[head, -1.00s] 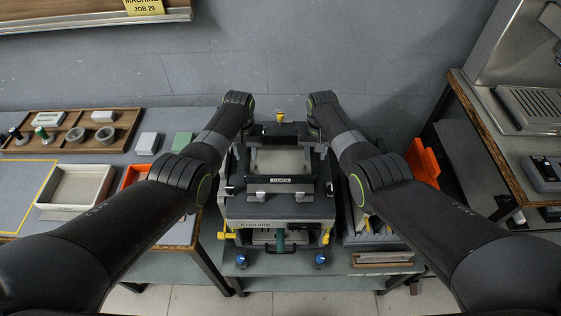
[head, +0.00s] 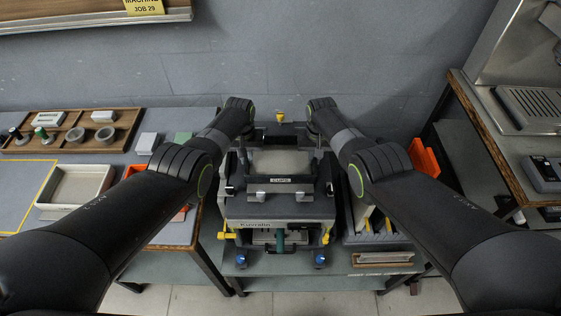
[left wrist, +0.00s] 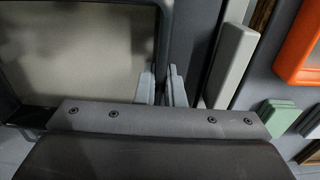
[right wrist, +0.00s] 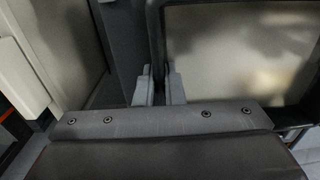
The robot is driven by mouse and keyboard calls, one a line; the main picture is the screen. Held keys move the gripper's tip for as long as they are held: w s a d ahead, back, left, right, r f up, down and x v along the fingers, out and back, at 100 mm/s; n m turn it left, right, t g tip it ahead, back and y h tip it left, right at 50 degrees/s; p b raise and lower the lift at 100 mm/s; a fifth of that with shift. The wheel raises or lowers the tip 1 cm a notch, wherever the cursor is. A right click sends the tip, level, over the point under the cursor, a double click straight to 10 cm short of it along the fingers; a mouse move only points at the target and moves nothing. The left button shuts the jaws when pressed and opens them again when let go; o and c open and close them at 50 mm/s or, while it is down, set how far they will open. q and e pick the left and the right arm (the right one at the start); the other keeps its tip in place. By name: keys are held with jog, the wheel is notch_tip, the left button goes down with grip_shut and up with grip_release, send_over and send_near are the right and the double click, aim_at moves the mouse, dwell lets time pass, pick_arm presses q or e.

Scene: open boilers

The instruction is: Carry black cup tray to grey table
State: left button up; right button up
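The black cup tray (head: 281,181), a dark frame with a "CUPS" label and a pale floor, sits on top of the grey machine (head: 280,207) in the head view. My left gripper (left wrist: 162,82) is at the tray's left side, its narrow fingers on either side of the dark side wall and close against it. My right gripper (right wrist: 160,85) does the same at the right side wall. The grey table (head: 118,170) is at the left.
The table holds a wooden tray (head: 70,147) with tools, a cream bin (head: 110,187), and small white and green blocks. Orange bins lie beside both arms. A steel appliance on a wooden-edged counter (head: 475,110) stands right. A grey wall is close behind.

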pick_arm(q)
grip_shut()
pick_arm(e)
grip_shut()
pick_arm(q)
jog(key=shift+r, duration=0.15)
pick_arm(e)
jog(key=shift+r, duration=0.15)
